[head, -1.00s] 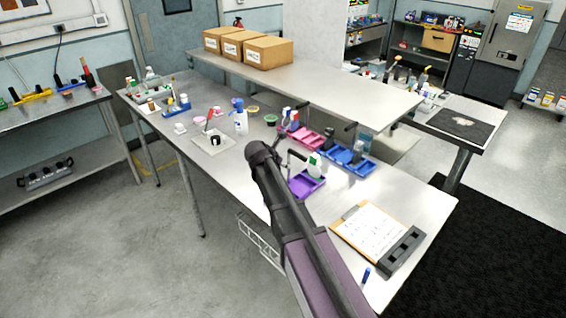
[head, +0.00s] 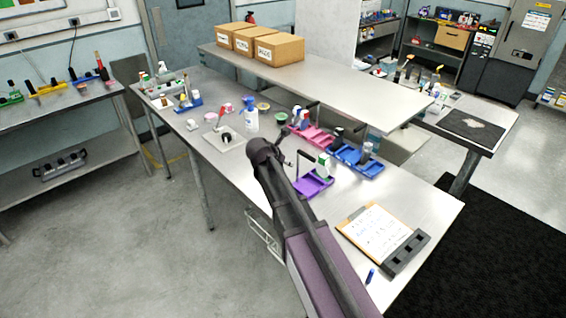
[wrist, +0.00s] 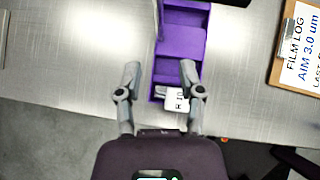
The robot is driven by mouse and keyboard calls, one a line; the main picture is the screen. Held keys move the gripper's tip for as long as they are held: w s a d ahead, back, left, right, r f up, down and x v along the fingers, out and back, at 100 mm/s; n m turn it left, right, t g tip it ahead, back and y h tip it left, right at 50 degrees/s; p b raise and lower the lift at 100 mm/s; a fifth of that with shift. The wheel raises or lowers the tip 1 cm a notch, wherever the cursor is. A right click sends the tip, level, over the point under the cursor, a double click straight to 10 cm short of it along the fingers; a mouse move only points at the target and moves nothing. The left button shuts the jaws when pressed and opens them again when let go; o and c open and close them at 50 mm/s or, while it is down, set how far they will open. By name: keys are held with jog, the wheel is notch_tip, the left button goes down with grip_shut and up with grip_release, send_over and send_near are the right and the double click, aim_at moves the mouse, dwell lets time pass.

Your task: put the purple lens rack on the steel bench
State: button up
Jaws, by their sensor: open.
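The purple lens rack (head: 313,186) lies on a steel-topped bench (head: 240,170), beside my forearm. A white bottle with a green top (head: 322,166) stands in or just behind it. In the wrist view the rack (wrist: 186,48) runs lengthwise ahead of my gripper (wrist: 160,72), with a white label (wrist: 176,98) at its near end. My gripper is open, its fingers either side of the rack's near end in the picture. I cannot tell the height gap. In the head view my arm mostly hides the gripper.
A pink rack (head: 312,136) and a blue rack (head: 357,160) lie behind the purple one. A clipboard (head: 376,232) lies to the right. Another steel bench (head: 75,105) with several racks stands at the left. Boxes (head: 280,49) sit on a raised shelf (head: 330,85).

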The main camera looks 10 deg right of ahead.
dwell(0.3)
jog(key=s+d+f+m+g+y, duration=0.1)
jog(key=s+d+m+g+y, duration=0.1)
jog(key=s+m, duration=0.6)
jog(key=s+d+f+m+g+y, duration=0.2)
jog(key=s+d+m, duration=0.1)
jog(key=s+m, duration=0.6)
jog(key=s+d+f+m+g+y, duration=0.2)
jog(key=s+m, duration=0.7)
jog(key=m, duration=0.1)
jog(key=shift+d+f+g, duration=0.2)
jog(key=shift+f+g, duration=0.05)
jog(key=shift+g, duration=0.05)
jog(key=shift+f, duration=0.1)
jog(key=shift+f+b, duration=0.2)
jog(key=shift+b, duration=0.1)
